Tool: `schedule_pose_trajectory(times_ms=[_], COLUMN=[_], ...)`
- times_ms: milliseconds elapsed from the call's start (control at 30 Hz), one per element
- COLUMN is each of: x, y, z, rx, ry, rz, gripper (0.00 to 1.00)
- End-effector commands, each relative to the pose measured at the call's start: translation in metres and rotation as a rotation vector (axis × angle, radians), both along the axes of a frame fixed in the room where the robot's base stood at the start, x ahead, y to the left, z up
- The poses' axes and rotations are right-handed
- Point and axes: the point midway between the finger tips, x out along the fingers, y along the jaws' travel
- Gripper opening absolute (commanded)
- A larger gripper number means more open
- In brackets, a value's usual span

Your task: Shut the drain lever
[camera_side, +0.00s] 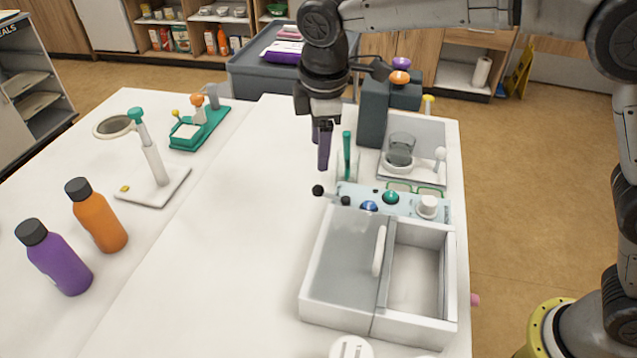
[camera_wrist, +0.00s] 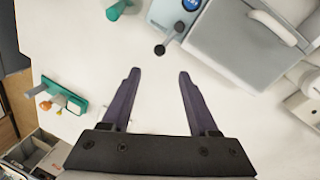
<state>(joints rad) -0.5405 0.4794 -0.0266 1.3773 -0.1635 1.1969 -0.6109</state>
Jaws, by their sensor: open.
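A lever with a black ball knob (camera_side: 318,190) sticks out from the left end of a light blue panel (camera_side: 350,188); I take it to be the drain lever. In the wrist view its knob (camera_wrist: 160,49) shows just beyond the gap between the fingertips, with the arm running up and right to the panel. My gripper (camera_side: 320,156) points down, open and empty, above the table near the knob. Its two dark purple fingers are spread in the wrist view (camera_wrist: 160,73). I see no contact with the lever.
A green upright handle (camera_side: 347,155) stands close right of my fingers. The panel also bears a blue dome (camera_side: 369,206), a green dome (camera_side: 391,197) and a white knob (camera_side: 428,206). A grey-white bin (camera_side: 340,265) stands in front.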

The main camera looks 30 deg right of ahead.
Motion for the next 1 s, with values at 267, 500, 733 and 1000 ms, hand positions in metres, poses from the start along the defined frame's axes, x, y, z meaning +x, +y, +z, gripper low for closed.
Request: schedule_pose_trajectory(times_ms=[267, 500, 733, 1000], x=[0.009, 0.017, 0.02, 0.021], y=[-0.005, -0.008, -0.009, -0.009], z=[-0.055, -0.095, -0.113, -0.115], rx=[-0.002, -0.002, 0.0, -0.001], ry=[0.004, 0.003, 0.001, 0.0], rz=[-0.003, -0.003, -0.002, -0.002], gripper=[0.6, 0.6, 0.6, 0.6])
